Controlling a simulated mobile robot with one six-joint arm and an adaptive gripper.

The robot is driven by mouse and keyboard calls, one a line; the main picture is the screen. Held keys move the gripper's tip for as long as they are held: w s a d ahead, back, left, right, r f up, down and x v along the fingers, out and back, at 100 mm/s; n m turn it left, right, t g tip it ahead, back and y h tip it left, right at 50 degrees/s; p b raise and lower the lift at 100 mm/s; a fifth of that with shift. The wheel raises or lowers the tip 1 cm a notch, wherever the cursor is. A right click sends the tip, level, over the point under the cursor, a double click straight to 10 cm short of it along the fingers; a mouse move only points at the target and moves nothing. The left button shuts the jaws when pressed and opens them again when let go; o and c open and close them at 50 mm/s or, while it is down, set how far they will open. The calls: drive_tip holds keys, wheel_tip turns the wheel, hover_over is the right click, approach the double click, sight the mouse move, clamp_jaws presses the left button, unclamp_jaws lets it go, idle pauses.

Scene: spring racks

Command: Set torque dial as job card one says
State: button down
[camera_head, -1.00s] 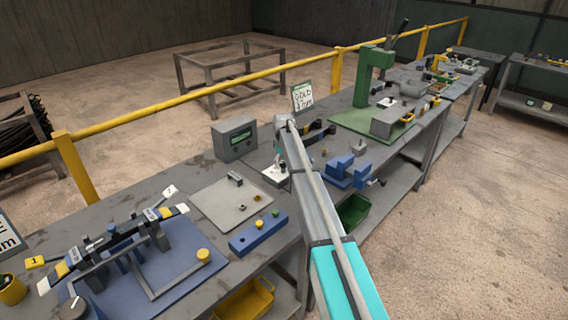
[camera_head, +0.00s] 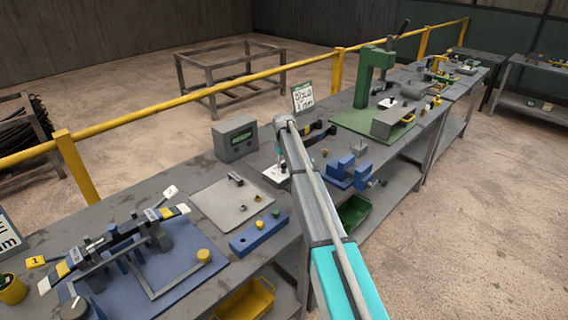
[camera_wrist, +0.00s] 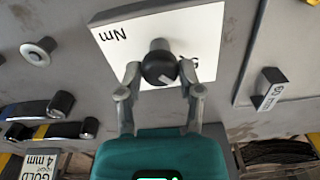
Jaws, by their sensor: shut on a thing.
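The torque dial (camera_wrist: 159,70) is a round black knob with a pale pointer mark in the wrist view. It stands on a white plate (camera_wrist: 205,22) marked "Nm", which appears upside down. My gripper (camera_wrist: 161,72) has its two fingers closed on opposite sides of the knob. The fingers and part of the plate hide the scale, so I cannot read the setting. In the head view the white plate (camera_head: 275,175) shows beside my arm, and the knob is mostly hidden. A card (camera_head: 303,97) stands behind my wrist; its words are too small to read surely there.
The wrist view shows a card reading "GOLD 4 mm" (camera_wrist: 40,166). Blue fixtures (camera_head: 350,172) stand close on the right. A grey plate with small parts (camera_head: 215,207) lies nearer.

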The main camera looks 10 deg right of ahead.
drive_tip(key=m, duration=0.4)
drive_tip(key=shift+d, duration=0.1)
drive_tip(key=m, duration=0.4)
idle(0.3)
drive_tip(key=shift+c, duration=1.3)
unclamp_jaws()
